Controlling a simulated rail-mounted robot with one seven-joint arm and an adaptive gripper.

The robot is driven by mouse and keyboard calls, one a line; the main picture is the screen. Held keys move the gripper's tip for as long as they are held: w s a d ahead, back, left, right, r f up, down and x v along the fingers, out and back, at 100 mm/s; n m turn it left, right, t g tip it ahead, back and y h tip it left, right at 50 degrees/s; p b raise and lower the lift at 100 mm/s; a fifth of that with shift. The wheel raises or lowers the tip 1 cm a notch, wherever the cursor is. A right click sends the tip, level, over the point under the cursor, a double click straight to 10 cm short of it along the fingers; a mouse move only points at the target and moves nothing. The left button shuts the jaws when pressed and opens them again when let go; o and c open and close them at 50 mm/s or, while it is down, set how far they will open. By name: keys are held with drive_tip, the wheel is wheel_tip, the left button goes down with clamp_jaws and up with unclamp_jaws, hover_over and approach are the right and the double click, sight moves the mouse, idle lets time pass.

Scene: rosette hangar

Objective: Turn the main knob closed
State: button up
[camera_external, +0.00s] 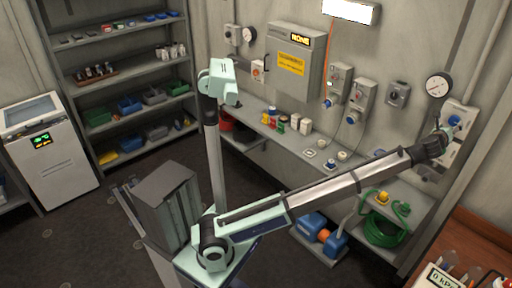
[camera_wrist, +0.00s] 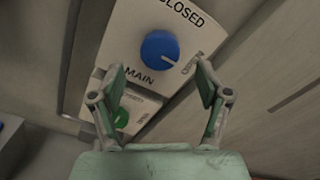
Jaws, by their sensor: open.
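The main knob (camera_wrist: 159,50) is a round blue knob with a white pointer mark, on a pale panel (camera_wrist: 125,40) lettered CLOSED, OPEN and MAIN. Its mark points to the lower right in the wrist view, towards the OPEN lettering. In the external view the knob (camera_external: 454,120) shows as a small blue spot on the right wall. My gripper (camera_wrist: 158,82) is open and empty, its fingers spread wider than the knob and apart from it in the picture. In the external view my gripper (camera_external: 442,134) is close to the panel; the exact gap cannot be told.
A round gauge (camera_external: 438,85) is on the wall above left of the panel. A shelf with a green hose (camera_external: 384,231) and a brown bench (camera_external: 462,250) stand below.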

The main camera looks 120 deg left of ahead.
sight(435, 124)
drive_tip(key=shift+p+x, duration=0.4)
drive_tip(key=shift+x, duration=2.15)
drive_tip(key=c, duration=1.2)
